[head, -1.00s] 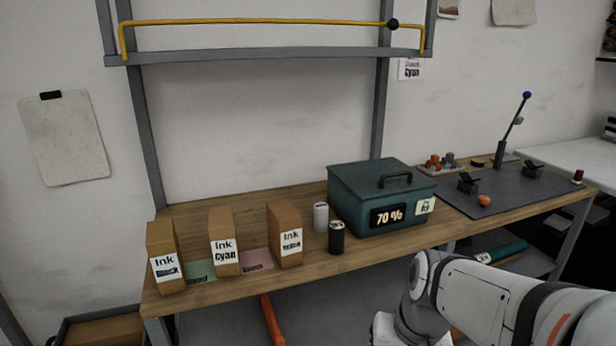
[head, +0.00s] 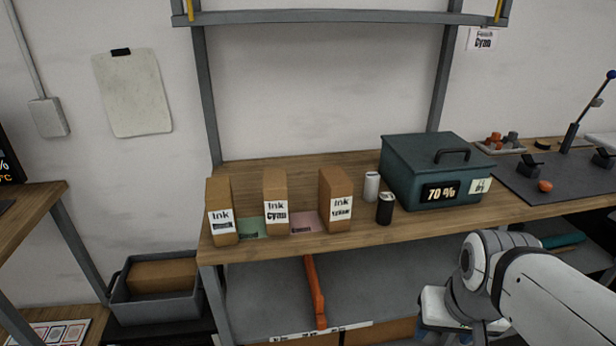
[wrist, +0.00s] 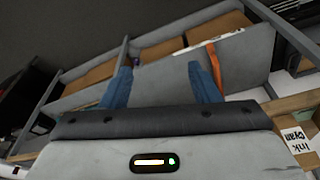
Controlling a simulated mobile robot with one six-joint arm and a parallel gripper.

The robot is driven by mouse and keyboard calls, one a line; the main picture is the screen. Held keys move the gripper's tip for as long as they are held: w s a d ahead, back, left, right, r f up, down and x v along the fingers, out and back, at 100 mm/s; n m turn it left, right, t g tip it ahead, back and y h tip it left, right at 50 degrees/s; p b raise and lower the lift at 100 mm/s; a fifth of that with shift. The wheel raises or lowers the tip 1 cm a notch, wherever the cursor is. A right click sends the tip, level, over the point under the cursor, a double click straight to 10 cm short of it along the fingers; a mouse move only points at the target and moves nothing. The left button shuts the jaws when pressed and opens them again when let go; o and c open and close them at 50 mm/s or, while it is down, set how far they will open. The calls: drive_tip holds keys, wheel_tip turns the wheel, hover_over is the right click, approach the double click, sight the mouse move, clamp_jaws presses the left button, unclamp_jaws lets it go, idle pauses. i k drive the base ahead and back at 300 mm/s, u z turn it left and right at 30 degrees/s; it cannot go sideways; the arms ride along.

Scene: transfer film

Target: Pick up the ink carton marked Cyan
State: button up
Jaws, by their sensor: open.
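The ink carton marked Cyan (head: 276,202) is a brown upright box with a white label. It stands on the wooden bench between the carton marked Black (head: 221,212) and the carton marked Yellow (head: 336,199). In the wrist view the Cyan carton's label (wrist: 297,139) shows at the right edge, off to the side of my gripper. My gripper (wrist: 158,82) has two blue fingers spread apart with nothing between them.
A white can (head: 371,185) and a black can (head: 385,209) stand right of the cartons, beside a teal box (head: 432,168) marked 70 %. Green (head: 249,229) and pink (head: 304,223) cards lie between cartons. An orange bar (head: 315,291) is below the bench top.

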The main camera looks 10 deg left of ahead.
sight(275, 183)
drive_tip(key=z, duration=2.05)
drive_tip(key=k, duration=1.3)
drive_tip(key=u, duration=2.1)
drive_tip(key=i, duration=1)
